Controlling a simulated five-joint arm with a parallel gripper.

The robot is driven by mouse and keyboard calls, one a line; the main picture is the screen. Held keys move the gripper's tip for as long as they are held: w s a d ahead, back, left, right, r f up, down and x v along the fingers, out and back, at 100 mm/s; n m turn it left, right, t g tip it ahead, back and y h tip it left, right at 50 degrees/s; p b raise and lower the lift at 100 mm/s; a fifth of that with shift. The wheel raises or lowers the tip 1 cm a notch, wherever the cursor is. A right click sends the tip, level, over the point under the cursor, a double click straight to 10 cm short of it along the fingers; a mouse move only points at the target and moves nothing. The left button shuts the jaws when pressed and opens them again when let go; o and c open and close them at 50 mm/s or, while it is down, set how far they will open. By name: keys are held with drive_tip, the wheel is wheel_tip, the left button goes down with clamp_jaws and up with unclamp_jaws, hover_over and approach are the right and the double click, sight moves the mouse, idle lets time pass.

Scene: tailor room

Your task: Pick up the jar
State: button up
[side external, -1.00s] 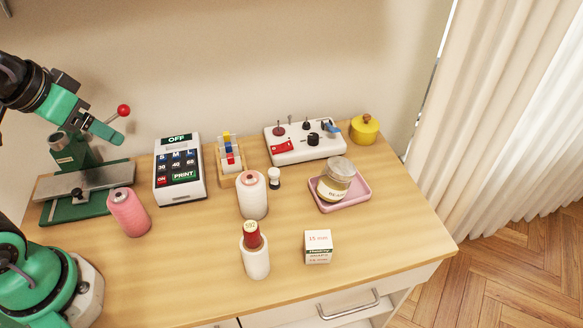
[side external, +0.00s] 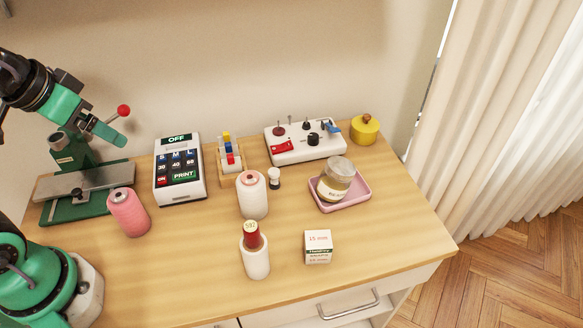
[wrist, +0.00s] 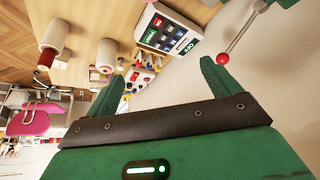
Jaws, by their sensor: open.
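The jar (side external: 332,190) stands upright in a small pink tray (side external: 357,200) at the right of the table in the side external view. It has a grey lid and a cream label, and its front is clear of other objects. My gripper (wrist: 163,68) is open and empty in the wrist view, with one green finger on each side. It is far from the jar, above the left part of the table in the side external view. I cannot make out the jar in the wrist view.
A red-ball lever (side external: 123,111) stands close to my gripper. A pink cone (side external: 128,213), a white cone (side external: 252,196), a red-topped spool (side external: 256,257) and a small box (side external: 318,247) stand between. A switch box (side external: 303,145) and yellow pot (side external: 365,130) are behind the jar.

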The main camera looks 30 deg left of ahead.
drive_tip(key=m+g, duration=0.5)
hover_over(337, 166)
drive_tip(key=f, duration=1.2)
drive_tip(key=shift+s+a+f, duration=0.15)
drive_tip(key=shift+a+f, duration=0.2)
drive_tip(key=shift+w+d+f, duration=0.2)
drive_tip(key=shift+d+f, duration=0.2)
drive_tip(key=shift+f, duration=1.3)
